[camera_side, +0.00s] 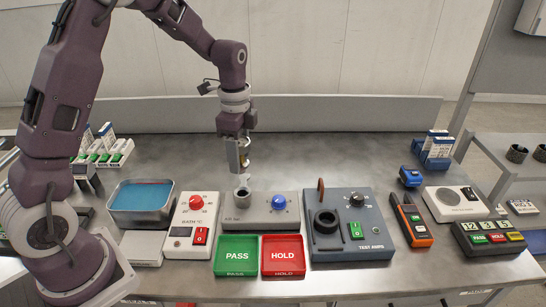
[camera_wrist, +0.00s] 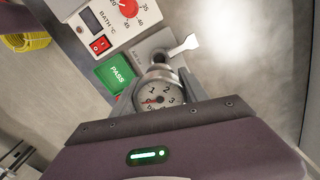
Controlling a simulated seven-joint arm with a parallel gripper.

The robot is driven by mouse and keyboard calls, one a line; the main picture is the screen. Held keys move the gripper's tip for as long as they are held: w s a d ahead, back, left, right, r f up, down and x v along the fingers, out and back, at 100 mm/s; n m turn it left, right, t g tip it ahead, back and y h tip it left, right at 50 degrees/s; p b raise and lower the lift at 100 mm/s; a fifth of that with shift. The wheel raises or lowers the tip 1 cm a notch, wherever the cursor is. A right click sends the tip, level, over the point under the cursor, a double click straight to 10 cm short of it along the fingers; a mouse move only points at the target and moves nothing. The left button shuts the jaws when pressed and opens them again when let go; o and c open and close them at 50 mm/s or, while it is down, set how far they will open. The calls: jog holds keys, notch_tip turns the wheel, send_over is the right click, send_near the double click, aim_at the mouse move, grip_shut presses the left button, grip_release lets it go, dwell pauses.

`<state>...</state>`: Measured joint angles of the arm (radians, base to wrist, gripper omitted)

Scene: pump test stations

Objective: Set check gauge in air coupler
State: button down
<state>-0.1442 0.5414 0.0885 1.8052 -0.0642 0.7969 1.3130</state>
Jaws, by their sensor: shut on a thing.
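The check gauge (camera_wrist: 157,95) has a round white dial with a red needle and a metal rim. My gripper (camera_wrist: 158,103) is shut on it, dial facing the wrist camera. In the side view my gripper (camera_side: 243,163) points down above the air station (camera_side: 253,218), a grey box with a blue knob. The air coupler (camera_side: 242,197) is a short metal socket on the box's left part, below my gripper. A pale lever (camera_wrist: 184,46) sticks out beside the coupler (camera_wrist: 160,56) in the wrist view. The gauge's lower end is hidden there, so I cannot tell if it touches the coupler.
A green PASS tray (camera_side: 237,255) and a red HOLD tray (camera_side: 283,255) stand in front. The bath control box (camera_side: 191,228) is left, with a blue-filled basin (camera_side: 142,196) beyond. The test amps box (camera_side: 350,225) is right. The table behind is clear.

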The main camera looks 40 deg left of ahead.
jog(key=shift+f, duration=3.9)
jog(key=shift+f, duration=0.55)
jog(key=c, duration=0.5)
grip_release()
jog(key=r, duration=0.9)
jog(key=shift+s+d, duration=0.25)
jog(key=shift+s, duration=0.05)
jog(key=s+d+r+n+t, duration=0.2)
jog(key=s+d+r+n, duration=0.15)
jog(key=s+r, duration=0.35)
jog(key=s+d+r+n+t, duration=0.2)
jog(key=s+d+r+n, duration=0.15)
jog(key=s+r, duration=0.45)
jog(key=s+n+t, duration=0.1)
jog(key=s+n, duration=0.4)
jog(key=s, duration=0.4)
jog(key=shift+d+t, duration=0.3)
